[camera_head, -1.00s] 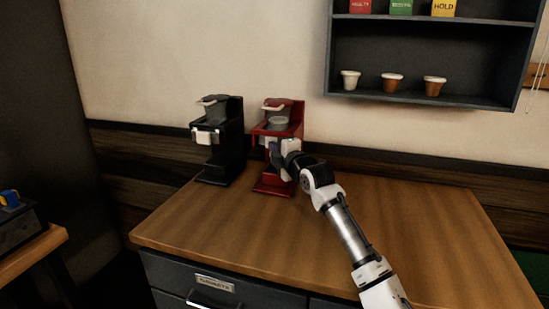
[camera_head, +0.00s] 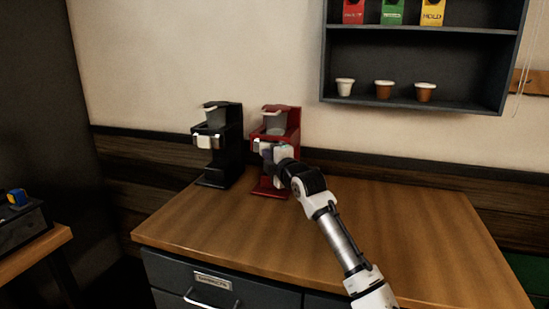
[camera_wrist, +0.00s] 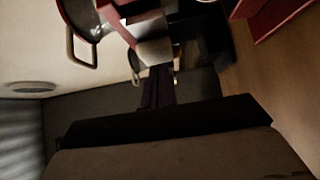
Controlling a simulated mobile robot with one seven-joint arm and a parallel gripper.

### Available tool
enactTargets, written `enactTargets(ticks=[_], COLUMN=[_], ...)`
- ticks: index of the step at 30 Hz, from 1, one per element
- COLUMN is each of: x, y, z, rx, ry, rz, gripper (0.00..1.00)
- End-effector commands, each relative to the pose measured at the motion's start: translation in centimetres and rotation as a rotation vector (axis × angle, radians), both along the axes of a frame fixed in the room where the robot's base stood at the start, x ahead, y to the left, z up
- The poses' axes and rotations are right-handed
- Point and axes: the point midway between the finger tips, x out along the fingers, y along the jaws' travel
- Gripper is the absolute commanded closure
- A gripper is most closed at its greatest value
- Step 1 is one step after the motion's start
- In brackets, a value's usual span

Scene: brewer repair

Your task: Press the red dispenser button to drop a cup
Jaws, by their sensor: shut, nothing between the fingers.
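The boxes on the upper shelf at the top right are a red box (camera_head: 353,12), a green box (camera_head: 392,12) and a yellow box (camera_head: 432,12) marked HOLD, all cut by the frame's top edge. No red button can be made out on them. The red brewer (camera_head: 289,124) stands on the wooden counter against the wall, its grey container on top. My gripper (camera_head: 266,152) is shut and empty at the red brewer's front. I cannot tell whether it touches. In the wrist view, its dark fingers (camera_wrist: 158,88) are near the red and grey brewer parts (camera_wrist: 125,17).
A black brewer (camera_head: 226,143) stands left of the red one. Three small cups (camera_head: 384,90) sit on the lower shelf of the dark wall shelf (camera_head: 415,106). The counter (camera_head: 410,220) is clear on the right. A drawer (camera_head: 213,283) is below.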

Motion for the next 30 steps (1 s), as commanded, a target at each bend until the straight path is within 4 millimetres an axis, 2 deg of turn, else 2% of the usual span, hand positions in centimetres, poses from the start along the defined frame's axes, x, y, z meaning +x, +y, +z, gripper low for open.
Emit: enactTargets(ticks=[1, 6, 12, 18, 30], x=[-1.3, -4.9, -7.8, -8.8, -8.8], y=[-0.9, -2.7, -4.1, -4.5, -4.5], z=[-0.4, -0.4, -0.1, 0.0, 0.0], rx=[0.001, 0.001, 0.000, 0.000, 0.000], ry=[-0.004, -0.004, -0.003, -0.001, -0.001], rz=[-0.002, -0.002, 0.000, 0.001, 0.002], gripper=[1.00, 1.00, 1.00, 1.00, 1.00])
